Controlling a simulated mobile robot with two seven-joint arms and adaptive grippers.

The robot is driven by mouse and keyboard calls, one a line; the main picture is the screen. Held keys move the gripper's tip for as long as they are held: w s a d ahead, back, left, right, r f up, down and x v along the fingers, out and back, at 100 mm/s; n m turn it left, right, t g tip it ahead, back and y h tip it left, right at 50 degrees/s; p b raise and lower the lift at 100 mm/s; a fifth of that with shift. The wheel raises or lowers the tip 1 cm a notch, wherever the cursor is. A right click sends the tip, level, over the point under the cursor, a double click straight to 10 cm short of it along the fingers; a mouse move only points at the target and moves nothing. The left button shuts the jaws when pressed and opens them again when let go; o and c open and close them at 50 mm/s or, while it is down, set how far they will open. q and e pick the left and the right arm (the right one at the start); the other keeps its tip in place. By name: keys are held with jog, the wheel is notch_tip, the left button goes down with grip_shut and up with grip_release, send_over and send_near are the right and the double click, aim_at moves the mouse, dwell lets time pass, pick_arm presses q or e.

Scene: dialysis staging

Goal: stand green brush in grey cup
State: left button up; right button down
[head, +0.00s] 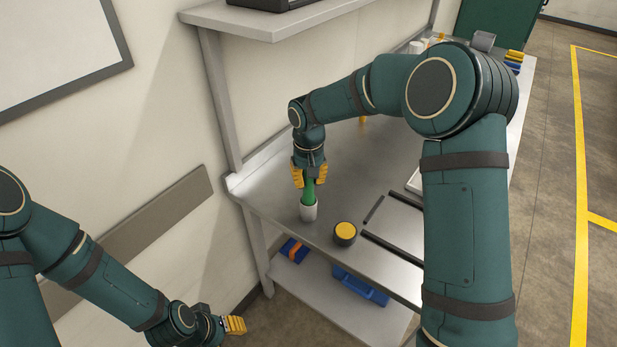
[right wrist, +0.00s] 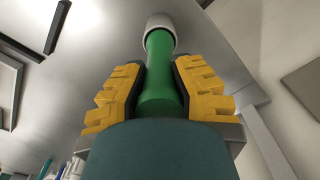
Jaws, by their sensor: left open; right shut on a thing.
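The green brush (head: 309,190) is upright, its lower end inside the mouth of the grey cup (head: 308,212), which stands near the left end of the metal table. My right gripper (head: 310,182) is shut on the upper part of the brush, above the cup. In the right wrist view the green brush (right wrist: 160,75) runs between the yellow fingers of my right gripper (right wrist: 160,90) to the pale rim of the cup (right wrist: 161,27). How deep the brush sits is hidden. My left gripper (head: 234,325) is open and empty, low at the left, away from the table.
A round dark container with a yellow top (head: 345,232) stands right of the cup. Dark bars (head: 392,256) lie further right on the table (head: 272,200). A blue case (head: 358,288) rests on the lower shelf. A wall shelf (head: 270,22) overhangs the back.

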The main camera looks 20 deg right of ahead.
aim_at(309, 187)
jog(key=shift+f+b, duration=0.95)
jog(key=shift+f, duration=0.7)
jog(key=c, duration=0.9)
grip_release()
jog(key=shift+o, duration=0.2)
jog(key=shift+r, duration=0.1)
notch_tip(309, 187, up, 12)
jog(key=shift+f, duration=0.1)
jog(key=shift+s, duration=0.1)
